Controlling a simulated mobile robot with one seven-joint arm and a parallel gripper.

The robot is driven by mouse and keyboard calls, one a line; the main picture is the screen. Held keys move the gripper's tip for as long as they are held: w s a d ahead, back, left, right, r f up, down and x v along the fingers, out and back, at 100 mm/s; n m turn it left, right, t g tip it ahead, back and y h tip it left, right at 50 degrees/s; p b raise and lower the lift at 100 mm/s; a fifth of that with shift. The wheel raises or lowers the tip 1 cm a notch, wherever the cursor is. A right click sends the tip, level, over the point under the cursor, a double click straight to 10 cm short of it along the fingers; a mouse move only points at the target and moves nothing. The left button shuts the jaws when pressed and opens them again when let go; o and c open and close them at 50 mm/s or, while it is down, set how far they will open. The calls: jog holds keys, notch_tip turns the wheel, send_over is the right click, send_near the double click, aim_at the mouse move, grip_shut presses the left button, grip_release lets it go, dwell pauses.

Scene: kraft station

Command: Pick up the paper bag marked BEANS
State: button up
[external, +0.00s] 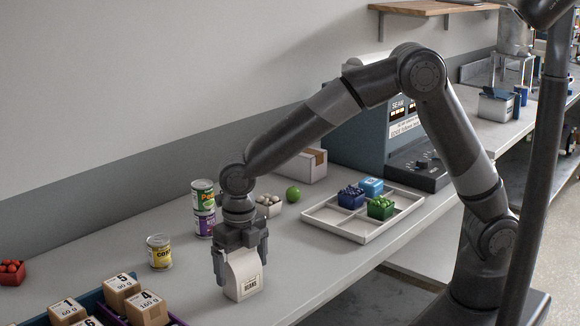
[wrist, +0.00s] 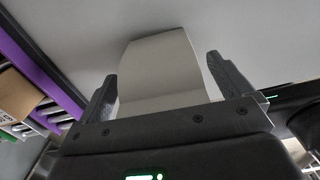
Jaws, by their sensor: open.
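The paper bag marked BEANS (external: 243,275) stands upright on the counter near its front edge. It is off-white with a folded, sloping top and dark lettering on its face. My gripper (external: 240,277) is directly above it, pointing down, with its fingers lowered on either side of the bag's upper part. In the wrist view the bag (wrist: 163,72) sits between the two open fingers (wrist: 165,88). A gap shows at the right finger; the left finger is very close to the bag, and I cannot tell if it touches.
Stacked cans (external: 203,208) and a yellow can (external: 159,251) stand behind and left. Numbered boxes (external: 121,291) sit in a divided tray (external: 172,319) at front left.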

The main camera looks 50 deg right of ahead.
jog(key=c, duration=1.2)
jog(key=shift+c, duration=0.3)
jog(key=shift+r, duration=0.15)
